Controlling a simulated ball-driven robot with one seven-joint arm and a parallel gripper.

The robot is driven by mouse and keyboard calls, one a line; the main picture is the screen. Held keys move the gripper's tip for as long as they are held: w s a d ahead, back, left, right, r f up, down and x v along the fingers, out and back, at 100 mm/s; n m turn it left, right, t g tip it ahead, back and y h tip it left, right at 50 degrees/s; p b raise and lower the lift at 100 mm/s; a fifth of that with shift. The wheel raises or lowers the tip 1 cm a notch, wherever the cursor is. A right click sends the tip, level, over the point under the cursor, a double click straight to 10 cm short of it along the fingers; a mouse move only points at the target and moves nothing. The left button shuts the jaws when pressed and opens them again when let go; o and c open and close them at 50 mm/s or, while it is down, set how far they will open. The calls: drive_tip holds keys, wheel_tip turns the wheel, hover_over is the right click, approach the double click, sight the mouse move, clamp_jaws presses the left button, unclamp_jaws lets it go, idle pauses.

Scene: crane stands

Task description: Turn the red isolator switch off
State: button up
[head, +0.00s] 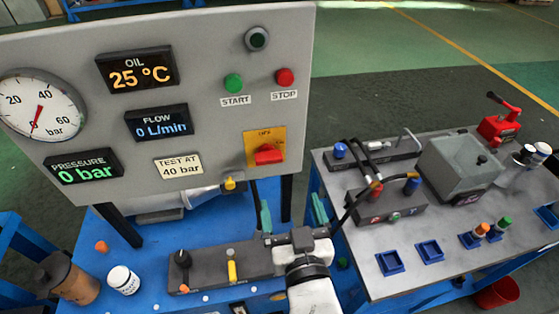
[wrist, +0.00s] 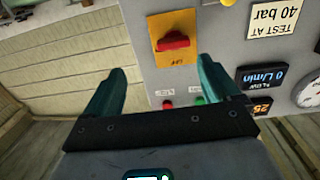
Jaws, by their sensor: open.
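The red isolator switch (head: 268,154) sits on a yellow plate (head: 250,143) low on the right side of the grey panel. Its handle lies roughly horizontal, with an OFF mark above it. In the wrist view, which is upside down, the switch (wrist: 173,42) and its plate (wrist: 187,21) show beyond the fingertips. My gripper (head: 292,208) is below the switch in the head view, its teal fingers pointing up. In the wrist view my gripper (wrist: 162,72) is open and empty, with its fingers apart and clear of the switch.
The panel also has a green START button (head: 233,83), a red STOP button (head: 285,77) and a gauge (head: 38,106). A blue bench (head: 150,250) with a dark valve block (head: 225,268) is below. A grey bench (head: 370,265) with hoses stands right.

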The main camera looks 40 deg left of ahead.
sight(270, 162)
drive_tip(key=shift+y, duration=0.4)
drive_tip(key=x, duration=0.3)
drive_tip(key=s+x, duration=0.1)
drive_tip(key=x, duration=0.3)
drive_tip(key=a+r+p+x, duration=0.1)
drive_tip(key=x, duration=0.3)
drive_tip(key=shift+a, duration=0.2)
drive_tip(key=shift+c, duration=0.4)
drive_tip(key=shift+f, duration=0.1)
drive_tip(key=c, duration=1)
